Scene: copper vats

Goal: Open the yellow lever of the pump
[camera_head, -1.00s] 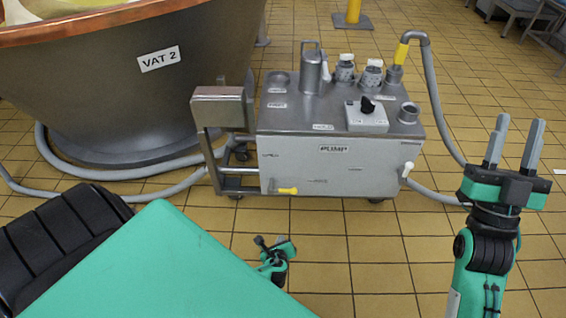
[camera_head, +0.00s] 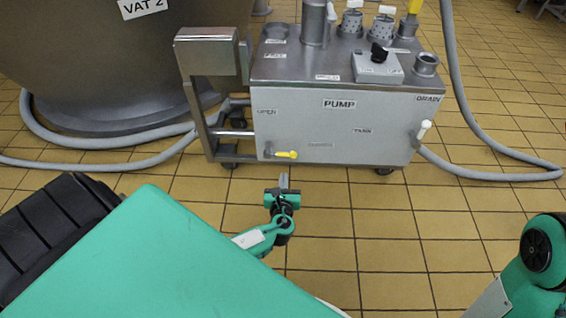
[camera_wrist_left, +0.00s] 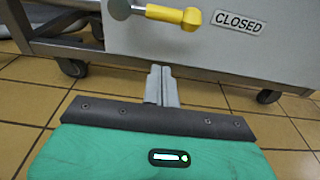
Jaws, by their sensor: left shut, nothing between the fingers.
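The grey pump (camera_head: 340,125) stands ahead on a wheeled frame. Its yellow lever (camera_head: 286,154) is low on the front panel at the left, lying about level with its tip to the right. The lever also shows at the top of the left wrist view (camera_wrist_left: 175,16), pointing at the "CLOSED" label (camera_wrist_left: 238,22). An "OPEN" label (camera_head: 266,112) is higher on the panel. My left gripper (camera_head: 283,182) is shut and empty, just below and in front of the lever, apart from it. In the wrist view its fingers (camera_wrist_left: 161,75) are together. My right gripper is out of view.
A large vat (camera_head: 110,70) stands at left, with a grey hose (camera_head: 110,165) on the tiled floor. Another hose (camera_head: 475,110) loops down at right. A white-handled valve (camera_head: 424,130) is at the panel's right. Floor before the pump is clear.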

